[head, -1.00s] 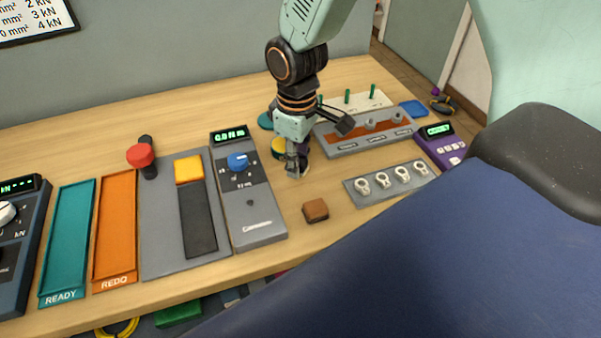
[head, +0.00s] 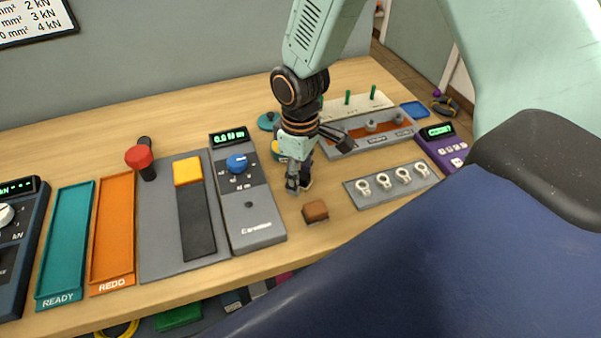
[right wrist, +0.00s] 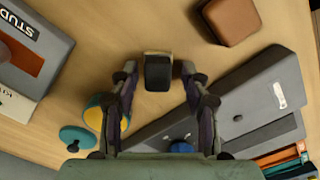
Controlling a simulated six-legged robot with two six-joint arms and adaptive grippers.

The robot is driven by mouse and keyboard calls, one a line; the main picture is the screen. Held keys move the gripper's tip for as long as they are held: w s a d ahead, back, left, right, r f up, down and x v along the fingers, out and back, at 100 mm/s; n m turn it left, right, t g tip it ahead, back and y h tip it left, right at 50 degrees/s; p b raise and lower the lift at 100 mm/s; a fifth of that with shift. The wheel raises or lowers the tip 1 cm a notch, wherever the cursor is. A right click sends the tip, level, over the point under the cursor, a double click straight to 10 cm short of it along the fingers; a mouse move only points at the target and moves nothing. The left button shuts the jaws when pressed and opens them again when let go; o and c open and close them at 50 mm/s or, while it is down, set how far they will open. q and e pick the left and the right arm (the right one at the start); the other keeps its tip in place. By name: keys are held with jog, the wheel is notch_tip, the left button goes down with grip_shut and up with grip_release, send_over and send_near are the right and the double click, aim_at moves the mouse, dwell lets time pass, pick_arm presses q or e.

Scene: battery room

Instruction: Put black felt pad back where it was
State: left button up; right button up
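My right gripper (head: 298,184) points down over the table between the grey device and the plate of ring lugs. In the right wrist view its two fingers (right wrist: 158,80) are spread. A small black block-like piece with pale edges (right wrist: 158,73), which looks like the black felt pad, lies between the fingertips with a gap on each side. In the head view this dark piece (head: 307,183) is mostly hidden behind the gripper. I cannot tell what lies under it. My left gripper is not in view.
A brown block (head: 315,211) sits close in front of the gripper. The grey device with a blue knob (head: 249,207) stands to the left, the ring-lug plate (head: 397,198) to the right. A teal lidded pot (right wrist: 74,138) and yellow-teal cylinder (right wrist: 112,115) are near the fingers.

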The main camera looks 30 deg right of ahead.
aim_at(301, 176)
jog(key=shift+a, duration=0.1)
jog(key=shift+d+r, duration=0.1)
jog(key=shift+d, duration=0.1)
jog(key=shift+r, duration=0.3)
jog(key=shift+a+r+p, duration=0.1)
jog(key=shift+r+p, duration=0.8)
jog(key=shift+r, duration=4.85)
jog(key=shift+s+f, duration=0.1)
